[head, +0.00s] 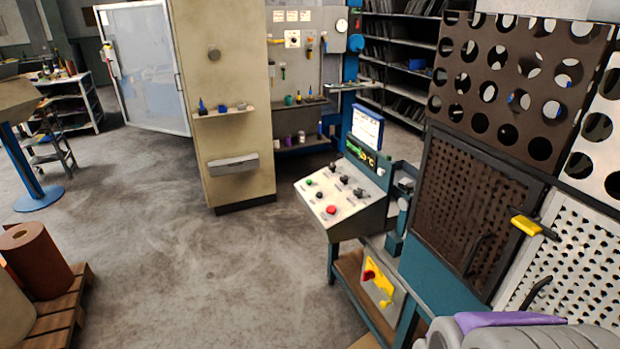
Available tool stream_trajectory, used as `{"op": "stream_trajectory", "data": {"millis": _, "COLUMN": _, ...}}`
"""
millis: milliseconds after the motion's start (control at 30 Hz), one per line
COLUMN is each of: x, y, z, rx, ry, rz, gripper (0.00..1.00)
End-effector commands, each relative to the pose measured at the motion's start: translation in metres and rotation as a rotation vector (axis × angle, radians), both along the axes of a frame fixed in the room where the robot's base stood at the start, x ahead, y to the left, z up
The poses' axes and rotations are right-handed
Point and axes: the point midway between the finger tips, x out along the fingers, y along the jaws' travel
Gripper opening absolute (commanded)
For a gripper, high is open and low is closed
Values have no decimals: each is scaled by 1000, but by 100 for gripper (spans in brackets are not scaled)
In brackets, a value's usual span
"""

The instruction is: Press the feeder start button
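A sloped light control panel (345,199) stands right of the middle on a teal console. A red button (331,209) sits near the front edge, and several black knobs (343,179) sit farther up. The labels are too small to read, so I cannot tell which button is the feeder start button. Nothing touches the panel.
Below the panel is a grey box with a yellow-and-red switch (377,284). Perforated dark die plates (475,196) and a yellow-handled tool (527,226) stand at right. A beige cabinet (222,100) is behind. A pallet (62,305) with rolls is lower left. The middle floor is clear.

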Motion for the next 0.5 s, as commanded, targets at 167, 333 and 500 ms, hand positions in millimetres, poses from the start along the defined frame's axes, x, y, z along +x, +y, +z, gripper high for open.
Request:
{"op": "stream_trajectory", "data": {"millis": 167, "x": 0, "y": 0, "z": 0, "rx": 0, "ry": 0, "rz": 0, "gripper": 44}}
{"op": "stream_trajectory", "data": {"millis": 333, "x": 0, "y": 0, "z": 0, "rx": 0, "ry": 0, "rz": 0, "gripper": 27}}
{"op": "stream_trajectory", "data": {"millis": 500, "x": 0, "y": 0, "z": 0, "rx": 0, "ry": 0, "rz": 0, "gripper": 11}}
